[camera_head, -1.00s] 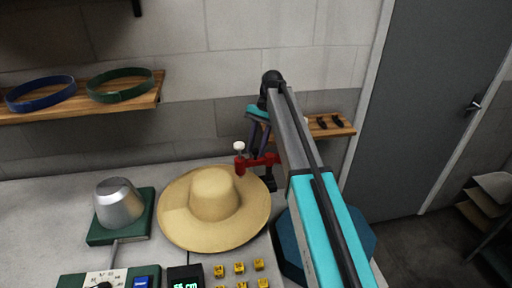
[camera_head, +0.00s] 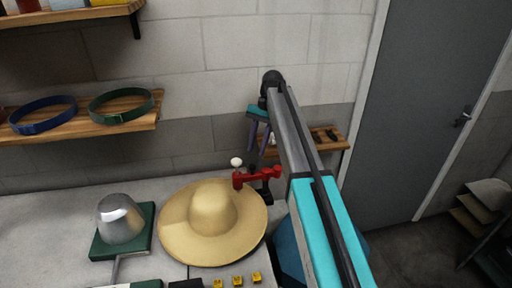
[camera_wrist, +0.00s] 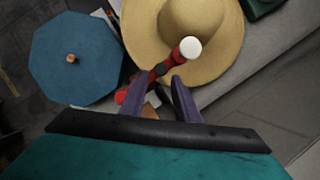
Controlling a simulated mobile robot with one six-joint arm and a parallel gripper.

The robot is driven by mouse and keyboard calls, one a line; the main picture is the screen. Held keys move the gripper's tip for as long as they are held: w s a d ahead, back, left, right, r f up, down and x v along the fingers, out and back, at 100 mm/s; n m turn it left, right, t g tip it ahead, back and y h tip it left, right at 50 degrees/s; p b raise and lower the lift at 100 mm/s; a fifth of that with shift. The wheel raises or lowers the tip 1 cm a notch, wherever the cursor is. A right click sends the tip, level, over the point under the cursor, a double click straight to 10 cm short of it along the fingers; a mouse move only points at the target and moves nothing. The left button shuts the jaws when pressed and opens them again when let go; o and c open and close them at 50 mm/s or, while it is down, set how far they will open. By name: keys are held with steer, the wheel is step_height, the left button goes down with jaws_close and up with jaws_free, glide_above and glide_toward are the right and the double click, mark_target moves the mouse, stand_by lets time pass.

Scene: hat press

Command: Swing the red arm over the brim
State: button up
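The straw hat (camera_head: 212,211) sits on the bench, wide brim flat around a rounded crown; it also shows in the wrist view (camera_wrist: 213,18). The red arm (camera_head: 258,177) is at the brim's back right edge, with a white knob (camera_head: 237,162) on its left end. In the wrist view the red arm (camera_wrist: 173,60) reaches up and right, and its white knob (camera_wrist: 190,48) appears against the brim. My gripper (camera_wrist: 157,78) is open, its two fingers on either side of the red arm's line. I cannot tell whether they touch it.
A grey metal dome (camera_head: 120,217) on a green base stands left of the hat. Yellow buttons (camera_head: 238,281) lie in front. A blue octagonal top (camera_wrist: 78,58) is beside the bench. A shelf with belt-like bands (camera_head: 85,125) and a small wooden shelf (camera_head: 335,141) are on the wall.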

steer(key=shift+w+d+r, duration=0.1)
steer(key=shift+r, duration=0.2)
steer(key=shift+c, duration=0.2)
steer(key=shift+d+f, duration=0.1)
steer(key=shift+f, duration=0.1)
jaws_close()
steer(key=s+d+f+m+t+y+b, duration=0.25)
steer(key=d+f+y+b, duration=0.4)
steer(key=d+f, duration=0.75)
steer(key=w+d+r+m+t+y+b, duration=0.1)
steer(key=d+r+t+b, duration=0.5)
steer(key=t, duration=0.6)
steer(key=d+r+m+y, duration=0.1)
steer(key=d+r+y, duration=0.1)
steer(key=d, duration=0.1)
steer(key=shift+d+r+t, duration=0.25)
steer(key=shift+r+t, duration=0.1)
steer(key=shift+r, duration=0.05)
steer(key=shift+y, duration=0.25)
